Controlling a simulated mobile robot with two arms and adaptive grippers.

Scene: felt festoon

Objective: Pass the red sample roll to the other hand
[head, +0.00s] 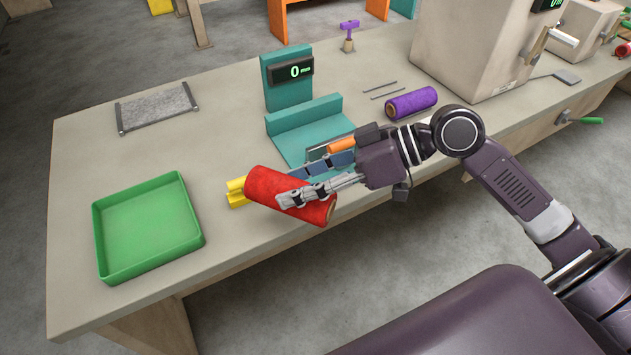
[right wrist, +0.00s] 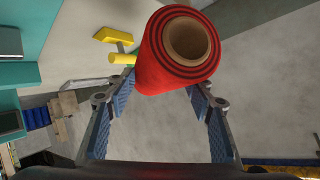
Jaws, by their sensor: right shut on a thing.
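The red sample roll (head: 268,188) is a thick red cylinder with a tan core. My right gripper (head: 308,186) is shut on it and holds it at a slant near the front edge of the table. In the right wrist view, the red roll (right wrist: 160,75) sits between the two blue-padded fingers (right wrist: 165,92) with its open core end facing up in the picture. My left gripper is in neither view.
A green tray (head: 197,238) stands at the table's left. A teal gauge stand (head: 287,88), a purple roll (head: 411,103) and a grey felt piece (head: 157,107) are farther back. A yellow object (head: 236,191) is just behind the red roll. The table's left middle is clear.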

